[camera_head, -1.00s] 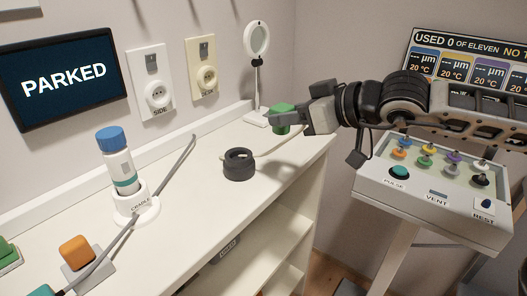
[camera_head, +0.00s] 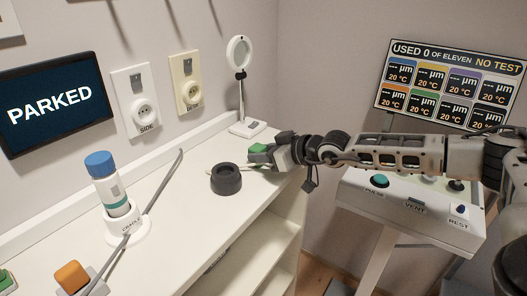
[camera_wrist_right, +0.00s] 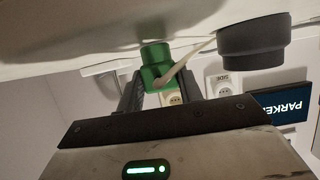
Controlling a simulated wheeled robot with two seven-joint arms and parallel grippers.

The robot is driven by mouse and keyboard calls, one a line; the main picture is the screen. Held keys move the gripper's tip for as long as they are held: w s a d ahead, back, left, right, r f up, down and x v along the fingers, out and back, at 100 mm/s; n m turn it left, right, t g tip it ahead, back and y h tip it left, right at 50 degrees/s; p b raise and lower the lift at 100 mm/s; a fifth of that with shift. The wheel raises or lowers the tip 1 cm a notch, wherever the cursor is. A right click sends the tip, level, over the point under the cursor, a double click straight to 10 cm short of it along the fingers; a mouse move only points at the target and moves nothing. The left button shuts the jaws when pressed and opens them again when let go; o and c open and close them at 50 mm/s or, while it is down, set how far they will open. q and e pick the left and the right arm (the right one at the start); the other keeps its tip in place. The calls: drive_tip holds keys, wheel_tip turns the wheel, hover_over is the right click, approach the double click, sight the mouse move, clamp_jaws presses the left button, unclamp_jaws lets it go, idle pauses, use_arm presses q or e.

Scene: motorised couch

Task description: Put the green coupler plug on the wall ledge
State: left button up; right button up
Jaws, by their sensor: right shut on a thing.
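The green coupler plug (camera_head: 258,148) is at the far right end of the white counter. My right gripper (camera_head: 268,157) is shut on it; in the right wrist view the plug (camera_wrist_right: 156,62) sits between the two fingers (camera_wrist_right: 158,88). The plug is close to the counter top, and I cannot tell if it touches. A pale cord or strap runs from it in the wrist view. The wall ledge (camera_head: 165,153) is a raised white strip along the back of the counter, against the wall. My left gripper is not in view.
A dark ring-shaped holder (camera_head: 226,180) stands just left of the gripper. A round mirror or lamp on a stand (camera_head: 240,90) is behind it. A blue-capped bottle (camera_head: 106,185) stands in a cradle at left. A control box (camera_head: 410,205) is at right.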

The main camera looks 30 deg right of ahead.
drive_tip(key=shift+f, duration=0.15)
drive_tip(key=o, duration=1)
drive_tip(key=shift+r, duration=0.35)
drive_tip(key=shift+v, duration=1.25)
use_arm(q)
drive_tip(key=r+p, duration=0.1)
drive_tip(key=p, duration=0.2)
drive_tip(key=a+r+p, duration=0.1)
drive_tip(key=p, duration=0.1)
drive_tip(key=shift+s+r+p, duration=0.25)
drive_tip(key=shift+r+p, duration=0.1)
use_arm(e)
drive_tip(key=v, duration=0.9)
drive_tip(key=shift+s, duration=0.25)
